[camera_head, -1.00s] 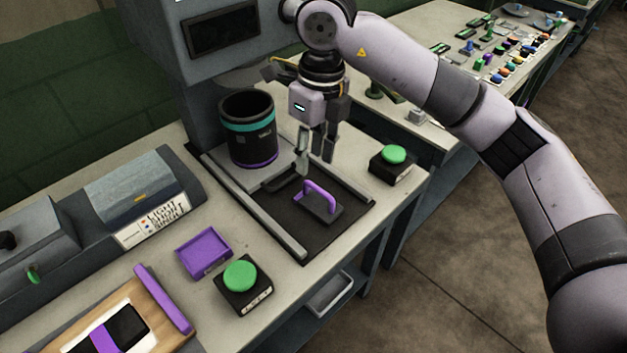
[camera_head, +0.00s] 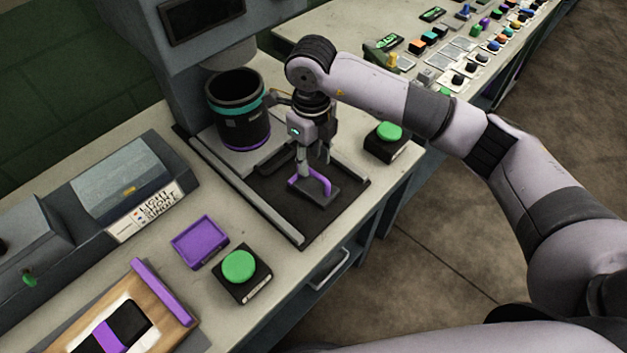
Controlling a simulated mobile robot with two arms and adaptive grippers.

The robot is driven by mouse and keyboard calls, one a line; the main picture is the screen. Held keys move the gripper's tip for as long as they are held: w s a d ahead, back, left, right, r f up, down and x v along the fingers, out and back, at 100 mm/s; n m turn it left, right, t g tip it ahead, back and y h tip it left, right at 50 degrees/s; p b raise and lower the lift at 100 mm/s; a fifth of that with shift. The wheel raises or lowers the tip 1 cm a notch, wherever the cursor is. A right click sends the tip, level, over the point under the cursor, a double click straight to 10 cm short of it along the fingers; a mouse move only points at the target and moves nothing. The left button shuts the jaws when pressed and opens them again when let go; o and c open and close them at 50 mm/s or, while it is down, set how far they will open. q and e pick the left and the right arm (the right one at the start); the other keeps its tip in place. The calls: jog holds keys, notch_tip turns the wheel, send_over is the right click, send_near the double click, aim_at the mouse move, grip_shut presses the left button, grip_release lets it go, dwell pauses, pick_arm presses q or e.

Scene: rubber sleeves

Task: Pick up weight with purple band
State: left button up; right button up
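A dark flat block with a purple handle (camera_head: 321,183) sits on the black mat between the grey rails. My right gripper (camera_head: 313,172) points down at this handle, with its fingers at or beside it. The fingers partly hide the handle, and I cannot tell whether they are shut on it. A black piece with a purple band (camera_head: 108,335) lies on the wooden board at the bottom left, cut by the frame edge. A black cylinder (camera_head: 240,110) with a teal band near the top and a purple band at its base stands behind the gripper. My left gripper is not in view.
Green push buttons stand on the bench at the front (camera_head: 238,266) and right (camera_head: 389,131). A purple tray (camera_head: 200,241) lies left of the front button. A grey machine (camera_head: 127,185) is at left. A side table (camera_head: 470,50) holds many small coloured parts.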

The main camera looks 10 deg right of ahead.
aim_at(313, 171)
jog(key=shift+f, duration=0.3)
notch_tip(313, 171, down, 4)
jog(key=shift+s+d+r+p, duration=0.15)
jog(key=shift+p, duration=0.75)
jog(key=shift+f, duration=0.5)
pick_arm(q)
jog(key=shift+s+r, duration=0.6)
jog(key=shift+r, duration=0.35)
pick_arm(e)
jog(key=shift+c, duration=0.5)
grip_shut()
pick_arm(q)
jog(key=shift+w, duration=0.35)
pick_arm(e)
jog(key=shift+r, duration=0.1)
